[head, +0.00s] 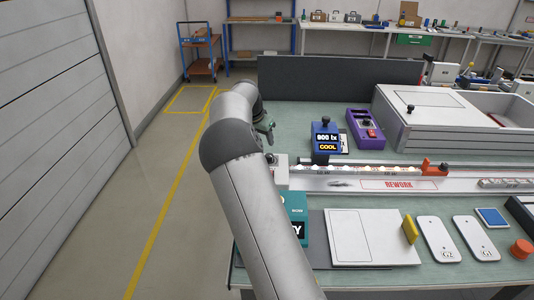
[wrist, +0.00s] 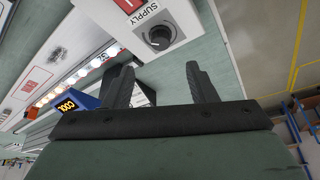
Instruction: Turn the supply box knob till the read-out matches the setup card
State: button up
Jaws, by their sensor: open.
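The supply box (wrist: 178,13) is pale, marked SUPPLY, and has a dark round knob (wrist: 160,37) on its face, at the top of the wrist view. In the head view my arm mostly covers that area. My gripper (wrist: 160,85) is open and empty, its two dark fingers apart from the knob. In the head view my gripper (head: 265,130) is left of the blue read-out box (head: 325,133). That read-out shows 900 lx and COOL; its COOL line also shows in the wrist view (wrist: 66,106). I cannot make out which card is the setup card.
A purple device (head: 365,128) stands right of the blue box. A rail with an orange end block (head: 430,167) crosses the bench. A teal box (head: 294,212) is partly behind my arm. A white panel (head: 360,235) and phone-like pieces (head: 438,238) lie in front.

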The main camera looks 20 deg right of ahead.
jog(key=p+x, duration=0.2)
jog(key=x, duration=0.9)
jog(key=shift+w, duration=0.15)
jog(key=c, duration=1)
